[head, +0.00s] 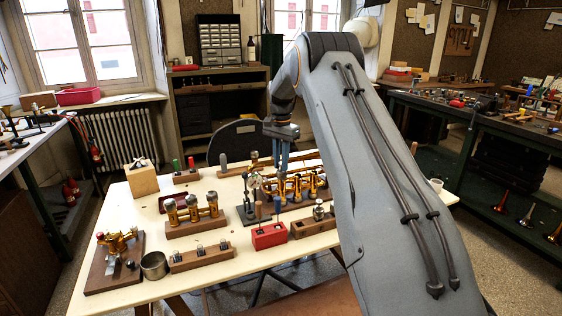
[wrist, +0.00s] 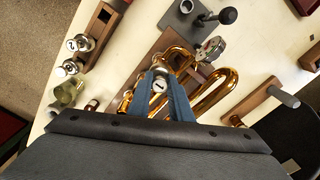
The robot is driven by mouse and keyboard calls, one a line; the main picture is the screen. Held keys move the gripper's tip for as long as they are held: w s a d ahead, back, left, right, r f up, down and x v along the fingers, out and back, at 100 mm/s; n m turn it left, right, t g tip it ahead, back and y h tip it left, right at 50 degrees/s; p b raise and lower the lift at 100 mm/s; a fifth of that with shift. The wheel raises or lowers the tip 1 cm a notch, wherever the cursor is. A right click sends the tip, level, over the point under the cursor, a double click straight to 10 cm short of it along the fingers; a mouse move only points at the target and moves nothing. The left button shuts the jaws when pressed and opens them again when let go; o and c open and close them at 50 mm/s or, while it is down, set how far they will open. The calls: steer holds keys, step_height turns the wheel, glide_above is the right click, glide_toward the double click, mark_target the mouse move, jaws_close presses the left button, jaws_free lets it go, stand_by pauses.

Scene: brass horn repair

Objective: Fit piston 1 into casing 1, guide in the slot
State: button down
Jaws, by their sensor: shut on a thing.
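My gripper (head: 282,160) points down over the brass valve block (head: 300,186) on its wooden base, near the table's middle. In the wrist view its blue fingers (wrist: 160,76) are shut on piston 1 (wrist: 159,85), whose pale round top shows a "1". Looping brass tubes (wrist: 218,92) surround the fingertips there. My fingers hide most of the piston and the casing below it. I cannot tell whether the piston's lower end is in casing 1, or how its guide lines up with the slot.
A wooden holder (head: 312,228) stands in front; two numbered pistons (wrist: 77,43) show in it. A red block (head: 269,236) with upright tools sits beside it. Another brass valve set (head: 193,213) stands left. The front left has a metal cup (head: 154,265).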

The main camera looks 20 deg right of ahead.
steer(key=shift+f, duration=0.5)
steer(key=c, duration=1.5)
jaws_free()
steer(key=shift+c, duration=0.2)
steer(key=shift+r, duration=0.15)
step_height(320, 180, up, 8)
steer(key=shift+f+b, duration=0.25)
steer(key=shift+b, duration=0.9)
